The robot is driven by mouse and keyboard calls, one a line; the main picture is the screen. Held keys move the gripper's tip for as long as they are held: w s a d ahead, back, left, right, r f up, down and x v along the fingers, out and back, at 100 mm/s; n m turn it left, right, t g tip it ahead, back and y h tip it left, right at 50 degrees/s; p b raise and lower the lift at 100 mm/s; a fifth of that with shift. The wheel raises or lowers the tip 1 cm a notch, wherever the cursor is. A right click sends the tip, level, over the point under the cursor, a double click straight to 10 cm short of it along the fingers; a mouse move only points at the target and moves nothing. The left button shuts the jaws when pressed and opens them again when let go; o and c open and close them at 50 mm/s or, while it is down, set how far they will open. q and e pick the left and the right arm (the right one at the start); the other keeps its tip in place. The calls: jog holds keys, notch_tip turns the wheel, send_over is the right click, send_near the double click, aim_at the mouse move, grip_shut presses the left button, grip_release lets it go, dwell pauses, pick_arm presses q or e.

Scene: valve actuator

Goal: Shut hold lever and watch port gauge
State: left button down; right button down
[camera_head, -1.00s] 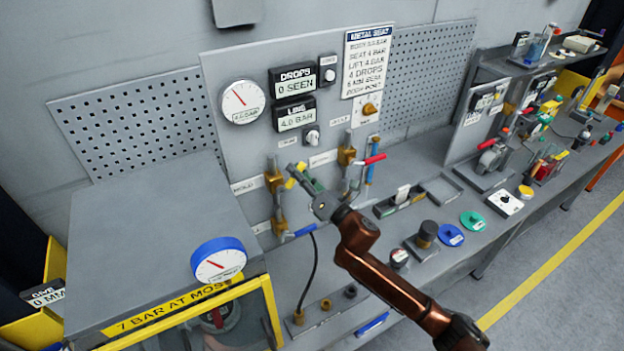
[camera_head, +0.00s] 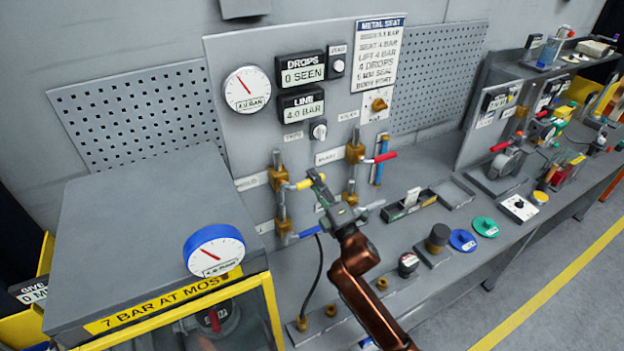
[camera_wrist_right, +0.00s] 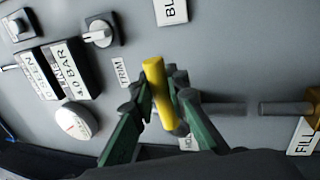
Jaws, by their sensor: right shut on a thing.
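The yellow lever (camera_head: 303,184) sticks out to the right from the upper brass valve (camera_head: 278,176) beside the left-hand pipe label, which seems to read HOLD (camera_head: 252,182). My right gripper (camera_head: 315,182) is shut on this lever's end. In the right wrist view the yellow handle (camera_wrist_right: 153,72) lies between the green-sided fingers (camera_wrist_right: 160,88). A white round gauge (camera_head: 247,90) on the panel has a red needle pointing up-left, with a 4.0 BAR plate below. A blue-rimmed gauge (camera_head: 214,252) stands at the box; I cannot tell which is the port gauge. My left gripper is out of view.
A blue lever (camera_head: 308,232) sits just below my right gripper, and a red lever (camera_head: 384,157) is to its right. The drops display (camera_head: 301,76) reads 0 SEEN and the line display (camera_head: 301,107) 4.0 BAR. A yellow-edged box (camera_head: 140,235) stands front left.

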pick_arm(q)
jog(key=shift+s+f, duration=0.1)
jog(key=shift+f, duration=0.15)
pick_arm(e)
jog(key=shift+f+m, duration=0.4)
jog(key=shift+m, duration=0.2)
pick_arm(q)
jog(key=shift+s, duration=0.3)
pick_arm(e)
jog(key=shift+f+h, duration=0.15)
jog(key=shift+h, duration=0.15)
jog(key=c, duration=1.8)
grip_release()
jog(key=shift+c, duration=0.2)
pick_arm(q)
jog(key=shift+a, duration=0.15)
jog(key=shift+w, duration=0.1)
pick_arm(e)
jog(key=v, duration=1.2)
